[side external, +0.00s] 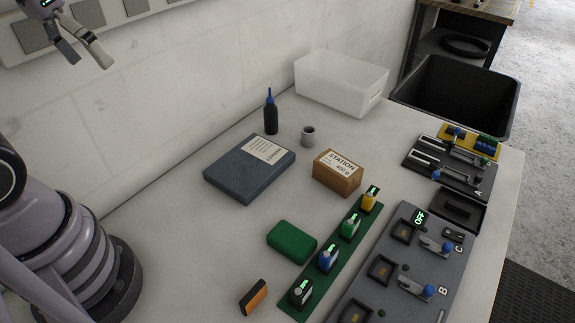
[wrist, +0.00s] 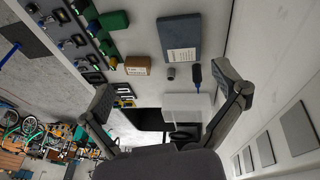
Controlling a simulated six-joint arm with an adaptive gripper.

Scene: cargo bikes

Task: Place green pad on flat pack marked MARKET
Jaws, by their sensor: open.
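The dark blue-grey flat pack (side external: 240,173) lies behind the pad, closer to the wall, with a pale label whose print I cannot read. It also shows in the wrist view (wrist: 180,32). My gripper (side external: 88,60) is open and empty, high at the upper left, well away from both. In the wrist view its fingers (wrist: 164,83) are spread wide.
A brown STATION box (side external: 337,178) stands right of the flat pack, with a grey cup (side external: 308,136) and dark bottle (side external: 271,118) behind. An orange-black block (side external: 253,298) lies in front. A white bin (side external: 340,83) stands at the back.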

